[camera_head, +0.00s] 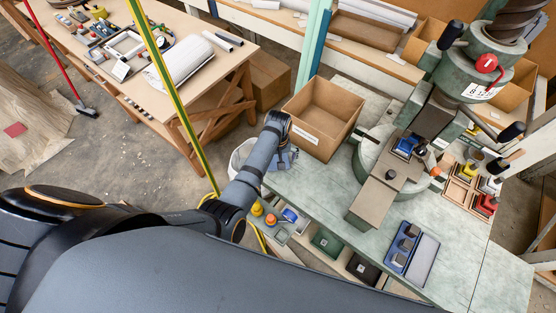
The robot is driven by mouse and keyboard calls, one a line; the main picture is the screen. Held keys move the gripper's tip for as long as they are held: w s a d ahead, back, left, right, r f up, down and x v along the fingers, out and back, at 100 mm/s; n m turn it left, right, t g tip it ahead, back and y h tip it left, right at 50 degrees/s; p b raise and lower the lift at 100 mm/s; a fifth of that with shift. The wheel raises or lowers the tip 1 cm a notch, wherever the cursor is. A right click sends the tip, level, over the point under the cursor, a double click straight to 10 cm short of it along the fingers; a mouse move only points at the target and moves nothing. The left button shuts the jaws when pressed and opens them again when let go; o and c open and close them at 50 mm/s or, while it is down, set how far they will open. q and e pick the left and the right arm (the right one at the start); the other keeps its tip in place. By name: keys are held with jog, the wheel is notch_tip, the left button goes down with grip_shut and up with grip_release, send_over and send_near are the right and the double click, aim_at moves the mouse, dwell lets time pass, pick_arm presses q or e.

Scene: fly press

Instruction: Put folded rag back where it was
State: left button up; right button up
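I cannot clearly make out a folded rag in this view. My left arm reaches in from the lower left, and its gripper (283,159) is at the left edge of the green work table (310,190), just left of the cardboard box. The gripper points down. A small dark blue-grey shape shows at its fingers. I cannot tell whether this is the fingers alone or cloth between them. My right gripper is not in view.
An open cardboard box (324,112) stands beside the gripper. The green fly press (470,60) stands to its right, with a blue block (406,146) on its bed. A blue case (411,252) lies at the front right. A white bin (240,157) stands left of the table.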

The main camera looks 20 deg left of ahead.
pick_arm(q)
notch_tip(320, 180, up, 12)
jog(key=p, duration=0.8)
jog(key=shift+f, duration=0.25)
